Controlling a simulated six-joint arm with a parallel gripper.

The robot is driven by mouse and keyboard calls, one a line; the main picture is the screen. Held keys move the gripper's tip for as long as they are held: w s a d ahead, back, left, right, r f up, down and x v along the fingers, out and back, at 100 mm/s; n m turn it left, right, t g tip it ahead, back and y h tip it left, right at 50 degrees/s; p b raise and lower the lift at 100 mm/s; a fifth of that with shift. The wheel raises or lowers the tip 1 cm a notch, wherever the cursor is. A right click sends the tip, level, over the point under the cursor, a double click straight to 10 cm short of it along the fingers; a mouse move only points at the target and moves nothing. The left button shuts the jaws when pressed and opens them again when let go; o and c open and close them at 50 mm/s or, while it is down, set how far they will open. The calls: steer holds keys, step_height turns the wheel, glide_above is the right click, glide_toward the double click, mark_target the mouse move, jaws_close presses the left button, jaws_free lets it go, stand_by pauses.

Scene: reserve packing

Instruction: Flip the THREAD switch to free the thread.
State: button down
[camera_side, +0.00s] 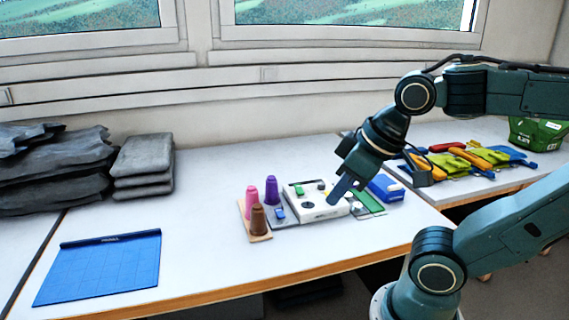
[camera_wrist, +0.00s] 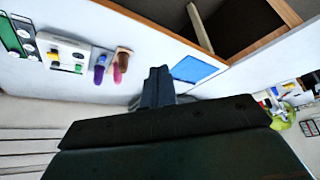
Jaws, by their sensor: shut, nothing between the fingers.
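A white box (camera_side: 315,212) with small green, yellow and black parts on top stands mid-table. It also shows in the wrist view (camera_wrist: 66,44). I cannot read which part is the THREAD switch. Left of it, pink (camera_side: 251,194), purple (camera_side: 271,186) and brown (camera_side: 258,219) spools stand close together. A small grey plate with a blue part (camera_side: 280,214) lies between spools and box. My gripper (camera_side: 334,200) is shut and empty, pointing down at the right part of the box in the side view. I cannot tell whether it touches. Its fingers (camera_wrist: 157,72) also show in the wrist view.
A green board (camera_side: 369,204) and a blue box (camera_side: 386,188) lie right of the white box. A blue mat (camera_side: 100,266) lies at front left. Grey folded pieces (camera_side: 144,165) are stacked behind it. Colourful tools (camera_side: 470,157) lie at back right. The front middle table is clear.

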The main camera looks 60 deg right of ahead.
steer(key=shift+w+r, duration=0.1)
stand_by(0.3)
steer(key=m+g, duration=0.6)
steer(key=m, duration=0.3)
glide_above(281, 215)
step_height(281, 215, down, 16)
steer(key=shift+d, duration=0.2)
steer(key=shift+f, duration=0.25)
step_height(281, 215, down, 14)
steer(key=shift+r, duration=0.2)
